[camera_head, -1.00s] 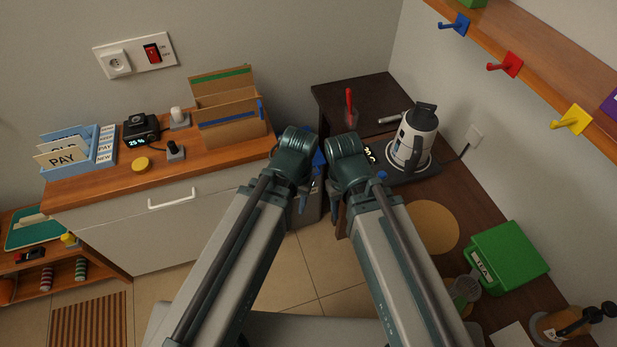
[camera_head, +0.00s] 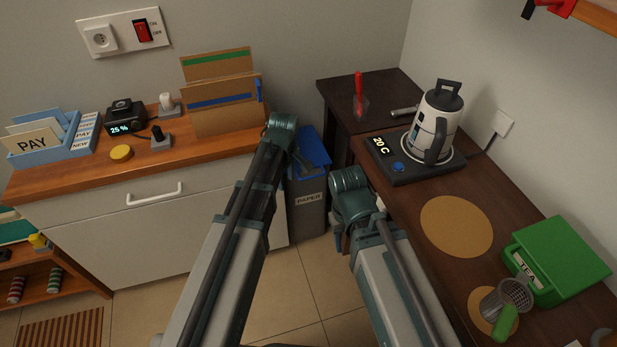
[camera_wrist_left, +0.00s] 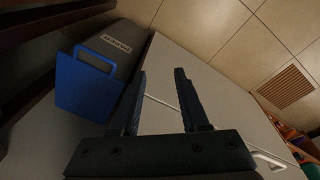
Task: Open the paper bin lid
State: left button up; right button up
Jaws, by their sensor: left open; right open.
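The paper bin (camera_head: 307,212) is a grey box with a PAPER label, standing on the floor between the drawer cabinet and the dark table. Its blue lid (camera_head: 316,143) appears to lie on top; my left gripper partly covers it in the head view. In the left wrist view the lid (camera_wrist_left: 85,95) and its blue loop handle show to the left of the fingers. My left gripper (camera_wrist_left: 160,88) is open and empty, apart from the handle. My right gripper (camera_head: 352,226) is low in front of the dark table, right of the bin, its fingertips partly hidden.
The drawer cabinet (camera_head: 150,235) stands left of the bin, with a file box (camera_head: 222,105) on top. The dark table (camera_head: 400,205) on the right carries a kettle (camera_head: 432,125) and a green tea box (camera_head: 560,258). Tiled floor (camera_head: 300,275) is free in front.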

pick_arm(q)
jog(key=w+d+n, duration=0.6)
jog(key=w+n, duration=0.4)
jog(key=w, duration=0.2)
jog(key=shift+d+n, duration=0.3)
jog(key=shift+n, duration=0.1)
jog(key=f+b, duration=0.4)
jog(key=w+f+b, duration=0.1)
jog(key=f+b, duration=0.4)
jog(key=w+a+f+b, duration=0.1)
jog(key=f+b, duration=0.3)
jog(key=shift+w+f+b, duration=0.15)
jog(key=shift+f+b, duration=0.05)
jog(key=shift+b, duration=0.1)
grip_shut()
dwell(0.4)
